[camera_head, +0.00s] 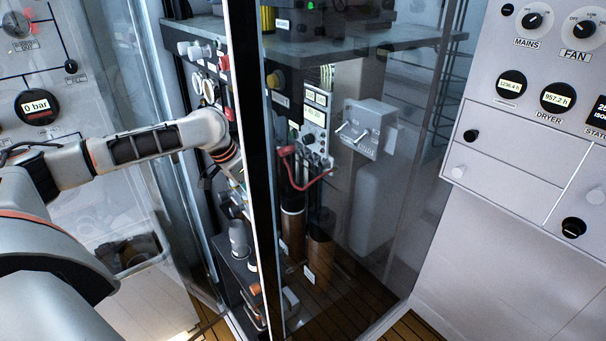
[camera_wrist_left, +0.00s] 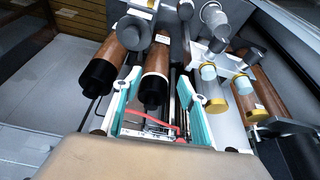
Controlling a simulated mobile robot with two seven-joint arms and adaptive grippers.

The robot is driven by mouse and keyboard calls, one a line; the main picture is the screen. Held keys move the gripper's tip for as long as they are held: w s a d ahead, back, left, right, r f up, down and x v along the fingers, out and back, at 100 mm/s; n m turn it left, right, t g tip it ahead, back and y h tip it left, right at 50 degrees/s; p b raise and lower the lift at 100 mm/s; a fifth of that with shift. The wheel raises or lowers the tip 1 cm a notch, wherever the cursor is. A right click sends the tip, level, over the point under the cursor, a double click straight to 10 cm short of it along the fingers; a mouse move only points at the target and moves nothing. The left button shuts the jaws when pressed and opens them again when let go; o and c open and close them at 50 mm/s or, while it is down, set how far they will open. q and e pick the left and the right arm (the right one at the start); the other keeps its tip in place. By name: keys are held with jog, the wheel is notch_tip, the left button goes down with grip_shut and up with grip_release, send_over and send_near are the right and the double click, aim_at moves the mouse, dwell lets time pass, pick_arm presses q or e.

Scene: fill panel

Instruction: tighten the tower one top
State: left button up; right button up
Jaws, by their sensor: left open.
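In the left wrist view, two brown cylindrical towers with black ends show: one at the left (camera_wrist_left: 104,68) and one nearer the middle (camera_wrist_left: 155,82). Which is tower one I cannot tell. My left gripper (camera_wrist_left: 158,98) is open, with its teal-lined fingers on either side of the middle tower's black end. Whether they touch it is unclear. In the head view my left arm reaches into the cabinet, and its gripper is mostly hidden by the door frame. Brown towers (camera_head: 320,245) show through the glass. My right gripper is not in view.
A dark door frame (camera_head: 250,150) and glass panel stand close right of my left arm. A red hose (camera_head: 317,183) and gauges are inside. In the wrist view, valves with pale blue ends (camera_wrist_left: 209,73) crowd the right. A control panel (camera_head: 510,130) is at far right.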

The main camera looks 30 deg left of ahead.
pick_arm(q)
jog(key=w+d, duration=0.1)
jog(key=w, duration=0.2)
jog(key=w+d, duration=0.1)
jog(key=w, duration=0.3)
jog(key=w+d+p, duration=0.1)
jog(key=w+d, duration=0.1)
jog(key=w, duration=0.2)
jog(key=shift+w+r, duration=0.1)
jog(key=shift+r, duration=0.05)
jog(key=shift+w+f, duration=0.1)
jog(key=shift+f, duration=0.6)
jog(key=shift+w+f, duration=0.2)
jog(key=shift+f, duration=0.35)
jog(key=shift+w+f, duration=0.1)
jog(key=shift+f, duration=0.05)
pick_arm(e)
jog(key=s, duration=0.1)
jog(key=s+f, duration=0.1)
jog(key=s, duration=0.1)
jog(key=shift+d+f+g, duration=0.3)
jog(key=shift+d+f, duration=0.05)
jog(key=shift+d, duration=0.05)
pick_arm(q)
jog(key=c, duration=1.1)
